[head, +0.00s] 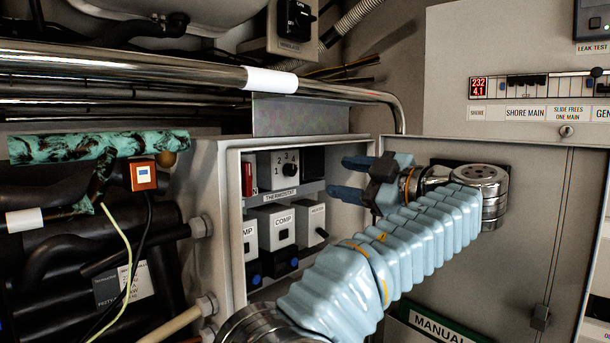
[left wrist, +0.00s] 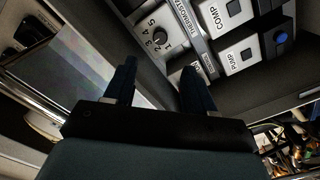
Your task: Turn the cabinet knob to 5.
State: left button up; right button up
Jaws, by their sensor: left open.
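The cabinet knob is a small black dial (head: 290,169) on a pale thermostat panel inside the open grey cabinet. Printed numbers 1 to 4 show beside it in the head view. In the left wrist view the knob (left wrist: 159,36) has numbers up to 5 around it. I cannot tell which number it points at. My left gripper (head: 338,177) is open and empty, to the right of the knob and apart from it. In the left wrist view its two dark fingers (left wrist: 158,68) are spread, with the knob beyond them. My right gripper is not in view.
The cabinet's left wall (head: 236,225) and its open door (head: 525,250) flank the opening. COMP (head: 283,233) and other switch modules sit below the thermostat. A metal pipe (head: 180,71) and a grey plate (head: 298,115) lie above. Dark hoses crowd the left.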

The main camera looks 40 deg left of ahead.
aim_at(293, 171)
pick_arm(q)
jog(key=a, duration=0.4)
jog(key=a+p, duration=0.1)
jog(key=a, duration=0.3)
jog(key=w+a, duration=0.1)
jog(key=a, duration=0.2)
jog(key=shift+a+p, duration=0.3)
jog(key=shift+a, duration=0.1)
grip_shut()
jog(key=shift+f, duration=0.1)
